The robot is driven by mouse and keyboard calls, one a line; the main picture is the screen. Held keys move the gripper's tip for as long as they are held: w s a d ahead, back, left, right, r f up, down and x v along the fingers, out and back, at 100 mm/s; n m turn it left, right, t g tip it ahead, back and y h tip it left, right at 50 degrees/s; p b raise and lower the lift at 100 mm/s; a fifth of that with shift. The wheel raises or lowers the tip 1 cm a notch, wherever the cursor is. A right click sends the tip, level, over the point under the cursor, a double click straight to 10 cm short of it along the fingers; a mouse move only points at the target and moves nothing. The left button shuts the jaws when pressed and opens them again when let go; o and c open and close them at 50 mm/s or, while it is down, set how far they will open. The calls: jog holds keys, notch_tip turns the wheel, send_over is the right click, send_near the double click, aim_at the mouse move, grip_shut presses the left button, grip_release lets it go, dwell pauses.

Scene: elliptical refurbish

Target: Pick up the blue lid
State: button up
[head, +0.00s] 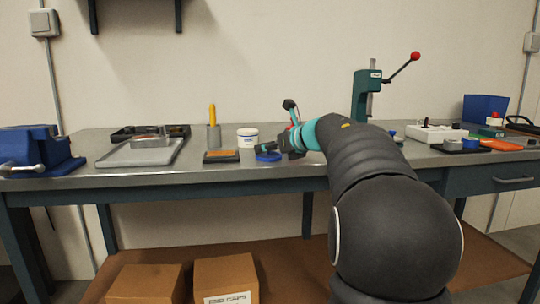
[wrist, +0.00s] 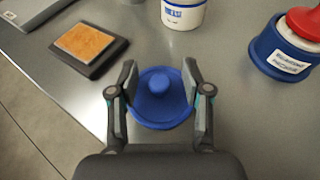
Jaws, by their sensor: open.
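The blue lid (wrist: 160,112) is a round disc with a raised knob in its middle. It lies on the grey metal workbench near the front edge, and it also shows in the head view (head: 268,157). My gripper (wrist: 158,82) is open, with one finger on each side of the lid's knob, over the lid's left and right parts. I cannot tell whether the fingers touch the lid. In the head view my gripper (head: 274,148) is at the lid, and my arm hides the bench to its right.
A white jar (wrist: 184,12) stands behind the lid. A dark block with an orange-brown top (wrist: 88,44) lies to the left. A blue container with a white label and red top (wrist: 292,50) stands to the right. The bench's front edge (wrist: 62,118) is close on the left.

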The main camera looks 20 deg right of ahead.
jog(key=c, duration=0.9)
jog(key=shift+r, duration=0.1)
